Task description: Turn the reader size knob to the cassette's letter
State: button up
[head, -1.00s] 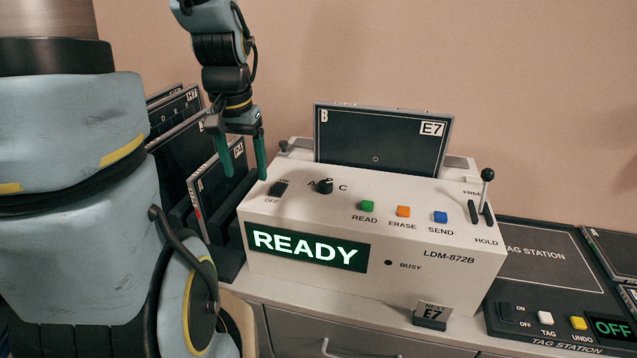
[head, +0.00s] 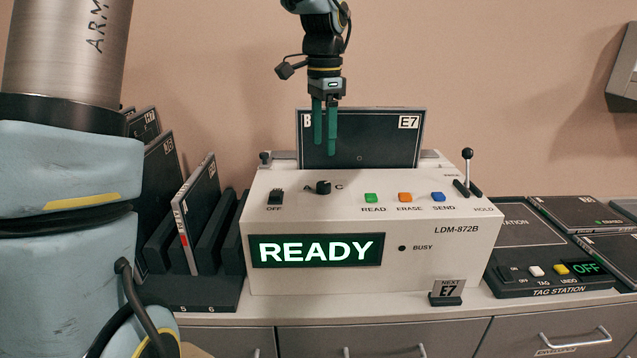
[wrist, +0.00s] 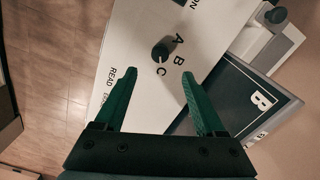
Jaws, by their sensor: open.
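The reader (head: 470,262) is a pale box with a lit READY display. The dark cassette (head: 380,140) stands upright at the back of the reader, marked B at top left and E7 at top right. My gripper (head: 325,148) is open and empty above the knob, clear of it; the wrist view shows the knob beyond the spread fingertips (wrist: 159,76).
An OFF switch (head: 275,196) is left of the knob. Green (head: 371,198), orange and blue buttons are to the right, then a lever (head: 467,165). A cassette rack (head: 190,290) stands left and a tag station (head: 540,290) right.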

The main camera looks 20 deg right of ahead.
aim_at(323, 184)
notch_tip(323, 184, down, 10)
jog(key=shift+r+p, duration=0.15)
jog(key=shift+p, duration=0.5)
grip_shut()
